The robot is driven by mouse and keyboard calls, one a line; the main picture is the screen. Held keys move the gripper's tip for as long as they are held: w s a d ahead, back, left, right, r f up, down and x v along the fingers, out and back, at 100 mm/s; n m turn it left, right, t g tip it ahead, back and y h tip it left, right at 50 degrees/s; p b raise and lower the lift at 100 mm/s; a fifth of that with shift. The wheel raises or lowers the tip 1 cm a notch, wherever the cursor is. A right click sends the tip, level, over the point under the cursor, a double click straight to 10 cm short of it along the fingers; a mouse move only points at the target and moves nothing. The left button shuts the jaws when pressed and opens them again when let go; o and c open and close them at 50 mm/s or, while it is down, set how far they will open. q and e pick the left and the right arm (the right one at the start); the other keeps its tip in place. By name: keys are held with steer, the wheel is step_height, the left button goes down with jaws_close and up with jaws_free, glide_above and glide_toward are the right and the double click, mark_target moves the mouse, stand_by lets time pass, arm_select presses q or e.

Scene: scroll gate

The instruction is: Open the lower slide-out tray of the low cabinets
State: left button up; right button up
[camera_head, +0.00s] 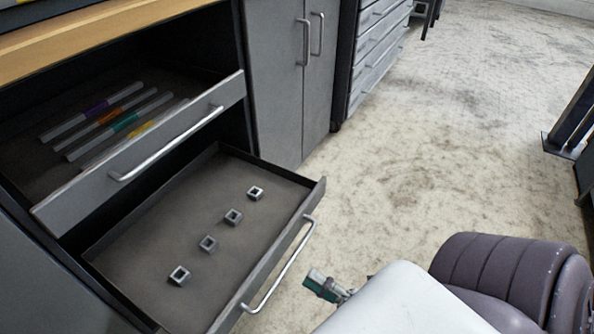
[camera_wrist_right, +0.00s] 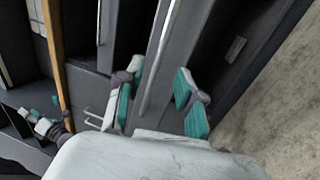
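The lower slide-out tray (camera_head: 150,237) is pulled well out of the low cabinet and holds several small square metal pieces (camera_head: 233,217). Its front carries a long bar handle (camera_head: 283,266). My right gripper (camera_head: 325,287) is just right of that handle, with a visible gap in the head view. In the right wrist view my right gripper (camera_wrist_right: 158,98) is open, its teal pads apart, with the handle bar (camera_wrist_right: 163,55) running between them in the picture and nothing gripped. My left gripper (camera_wrist_right: 40,108) shows small at the left there, its teal pads apart; the head view does not show it.
The upper drawer (camera_head: 140,155) is also out above the tray, holding several bars with coloured bands (camera_head: 118,118). A closed two-door cabinet (camera_head: 285,75) and a drawer unit (camera_head: 378,45) stand beyond.

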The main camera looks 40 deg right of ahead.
steer(key=v, duration=0.5)
steer(key=shift+w+r, duration=0.1)
stand_by(0.4)
